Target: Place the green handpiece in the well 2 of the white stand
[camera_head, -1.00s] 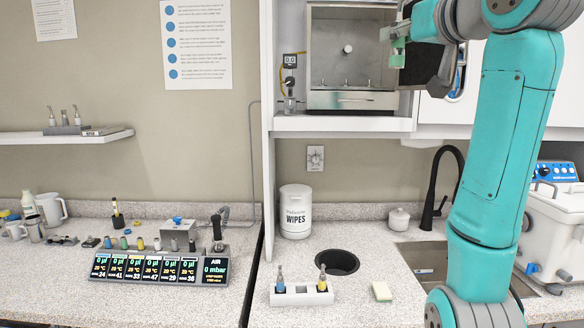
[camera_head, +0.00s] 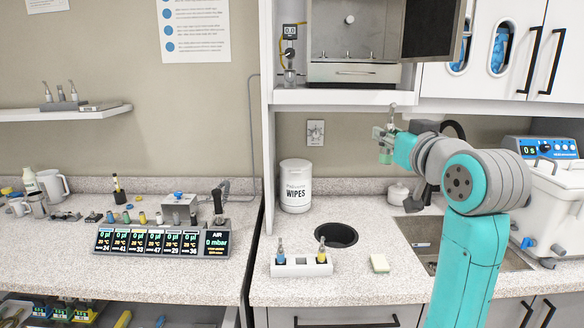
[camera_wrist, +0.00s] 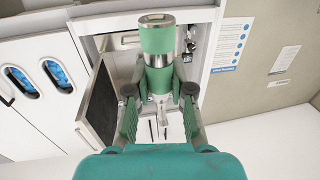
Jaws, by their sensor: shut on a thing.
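My gripper (camera_head: 385,140) is shut on the green handpiece (camera_wrist: 157,38), with the fingers (camera_wrist: 157,110) on either side of it in the wrist view. The handpiece has green bands and a silver ring. In the head view its green end (camera_head: 385,157) points down and a thin metal tip rises above the gripper. The white stand (camera_head: 300,270) is on the counter, lower and to the left of my gripper. A blue-banded handpiece (camera_head: 281,256) stands at its left end and a yellow-banded one (camera_head: 321,254) at its right end. The middle between them holds no handpiece. Well numbers are not legible.
The autoclave (camera_head: 352,45) is in the upper bay with its dark door (camera_head: 432,28) open. A wipes tub (camera_head: 295,186), a round counter hole (camera_head: 336,235) and a sponge (camera_head: 379,263) surround the stand. The sink (camera_head: 425,238) lies below my arm.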

